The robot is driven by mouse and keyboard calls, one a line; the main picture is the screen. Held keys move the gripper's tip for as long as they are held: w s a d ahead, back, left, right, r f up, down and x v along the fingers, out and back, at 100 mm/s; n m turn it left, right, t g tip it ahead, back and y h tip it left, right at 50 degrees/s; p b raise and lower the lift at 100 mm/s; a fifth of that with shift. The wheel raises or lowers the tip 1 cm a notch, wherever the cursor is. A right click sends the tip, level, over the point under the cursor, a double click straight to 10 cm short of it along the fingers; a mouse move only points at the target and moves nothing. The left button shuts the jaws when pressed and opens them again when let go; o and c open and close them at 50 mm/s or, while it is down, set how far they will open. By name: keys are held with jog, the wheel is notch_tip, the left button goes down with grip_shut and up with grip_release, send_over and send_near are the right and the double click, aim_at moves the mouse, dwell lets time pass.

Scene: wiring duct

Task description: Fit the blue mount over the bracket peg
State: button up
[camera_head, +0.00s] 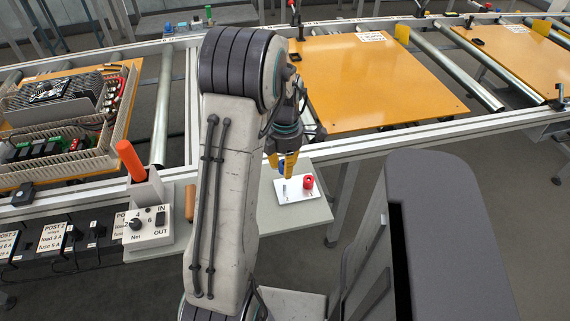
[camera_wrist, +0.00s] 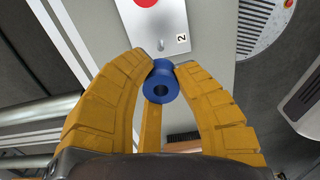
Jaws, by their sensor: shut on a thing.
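The blue mount (camera_wrist: 162,84) is a small spool-like ring with a dark hole, held between the yellow fingertips of my gripper (camera_wrist: 163,68). In the head view, my gripper (camera_head: 279,158) points down over the white bracket plate (camera_head: 296,196), and a sliver of the blue mount (camera_head: 282,166) shows at the fingertips. A small grey peg (camera_head: 285,190) stands on the plate's left part, below the mount and seemingly apart from it. A red mount (camera_head: 308,183) sits on the plate's right part.
The plate lies on a grey-green side table (camera_head: 262,220). An orange-handled tool (camera_head: 131,160) stands in a holder by a white control box (camera_head: 150,227) to the left. A conveyor with an orange board (camera_head: 375,85) runs behind. A dark grey cabinet (camera_head: 450,230) stands right.

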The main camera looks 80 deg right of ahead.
aim_at(285, 185)
jog(key=shift+f+b, duration=1.7)
jog(key=shift+f, duration=0.7)
jog(key=shift+f+b, duration=1.6)
jog(key=shift+f, duration=0.35)
jog(key=o, duration=0.9)
jog(key=shift+o, duration=0.2)
jog(key=shift+r, duration=0.1)
notch_tip(285, 185, up, 12)
dwell(0.8)
